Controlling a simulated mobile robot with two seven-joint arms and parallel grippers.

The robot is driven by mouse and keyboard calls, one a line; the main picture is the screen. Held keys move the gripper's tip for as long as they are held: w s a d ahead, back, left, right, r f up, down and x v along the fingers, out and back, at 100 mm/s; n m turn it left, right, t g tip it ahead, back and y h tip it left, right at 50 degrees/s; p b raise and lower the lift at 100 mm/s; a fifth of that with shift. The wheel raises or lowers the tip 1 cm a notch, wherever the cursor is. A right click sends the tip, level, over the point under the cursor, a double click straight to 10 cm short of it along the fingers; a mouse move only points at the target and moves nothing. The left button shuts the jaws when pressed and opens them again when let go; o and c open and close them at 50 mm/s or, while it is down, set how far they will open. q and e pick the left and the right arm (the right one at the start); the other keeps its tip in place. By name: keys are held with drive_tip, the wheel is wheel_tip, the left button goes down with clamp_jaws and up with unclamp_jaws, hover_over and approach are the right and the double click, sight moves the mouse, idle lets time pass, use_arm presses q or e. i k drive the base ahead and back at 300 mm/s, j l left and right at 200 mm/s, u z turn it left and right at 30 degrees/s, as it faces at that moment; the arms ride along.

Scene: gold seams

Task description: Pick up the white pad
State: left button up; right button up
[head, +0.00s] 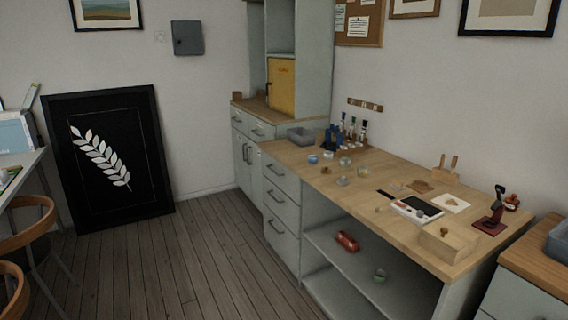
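A white square pad (451,203) with a small tan mark in its middle lies flat on the wooden worktop (335,190), toward its right part. Just left of it is a white flat piece with a black top (416,209); it is too small to tell exactly what it is. A light wooden block (448,243) stands in front of the pad, near the worktop's front edge. Neither of my grippers is in view.
A dark red stand (490,222) is right of the pad, and a two-pronged wooden holder (445,170) is behind it. Small jars (343,161) and bottles (352,130) stand farther left. Open shelves (350,262) lie below. Wooden floor (190,270) is clear in front.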

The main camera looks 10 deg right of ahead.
sight(396, 185)
drive_tip(key=i+j+u, duration=0.1)
drive_tip(key=i+u, duration=0.2)
drive_tip(key=i, duration=0.35)
drive_tip(key=i+l+u, duration=0.1)
drive_tip(key=i+u, duration=0.2)
drive_tip(key=i, duration=0.3)
drive_tip(key=i+u, duration=0.2)
drive_tip(key=i, duration=0.5)
drive_tip(key=i+l+u, duration=0.2)
drive_tip(key=i, duration=0.45)
drive_tip(key=i+j+u, duration=0.25)
drive_tip(key=i, duration=0.6)
drive_tip(key=l+z, duration=0.1)
drive_tip(key=z, duration=3.55)
